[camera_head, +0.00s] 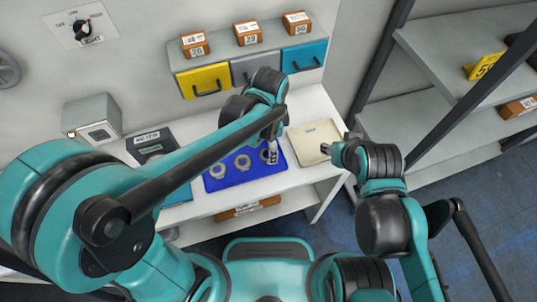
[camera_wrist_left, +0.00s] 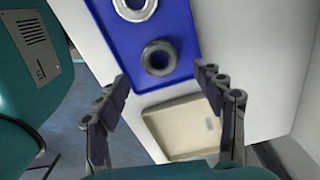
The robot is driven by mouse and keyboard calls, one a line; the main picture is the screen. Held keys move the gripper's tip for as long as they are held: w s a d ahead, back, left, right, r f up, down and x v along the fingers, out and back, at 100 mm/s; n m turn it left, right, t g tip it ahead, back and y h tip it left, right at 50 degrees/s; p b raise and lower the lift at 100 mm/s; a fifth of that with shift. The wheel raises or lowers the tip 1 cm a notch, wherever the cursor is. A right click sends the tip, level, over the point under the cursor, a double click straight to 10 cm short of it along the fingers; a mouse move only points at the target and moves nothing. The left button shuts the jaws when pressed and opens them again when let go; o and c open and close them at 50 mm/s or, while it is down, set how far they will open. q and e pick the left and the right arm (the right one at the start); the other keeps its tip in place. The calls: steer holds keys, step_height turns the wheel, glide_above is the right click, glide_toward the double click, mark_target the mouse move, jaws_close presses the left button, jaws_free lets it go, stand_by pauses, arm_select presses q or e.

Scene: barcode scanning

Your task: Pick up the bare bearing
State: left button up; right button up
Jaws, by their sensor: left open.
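Metal ring-shaped bearings lie on a blue mat (camera_head: 250,177) on the white table. One bearing (camera_head: 217,171) is at the mat's left and another bearing (camera_head: 242,162) near its middle. My left gripper (camera_head: 271,154) is over the mat's right part. In the left wrist view, a ring-shaped bearing (camera_wrist_left: 160,58) shows between and beyond the open, empty fingers of that gripper (camera_wrist_left: 164,76). A second bearing (camera_wrist_left: 134,6) is cut by the top edge. I cannot tell which bearing is the bare one. My right gripper (camera_head: 338,153) is beside the beige tray; its jaw state is unclear.
An empty beige tray (camera_head: 315,141) sits right of the mat; it also shows in the left wrist view (camera_wrist_left: 185,128). A device labelled METER (camera_head: 150,143) stands at the left. Yellow (camera_head: 205,81), grey and blue drawers hang on the wall behind. Shelves (camera_head: 450,125) stand at the right.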

arm_select(q)
step_height(320, 180, down, 4)
steer(key=shift+a+f+b, duration=0.1)
steer(key=shift+a+b, duration=0.05)
steer(key=shift+b, duration=0.6)
steer(key=c, duration=1.3)
steer(key=shift+c, duration=0.2)
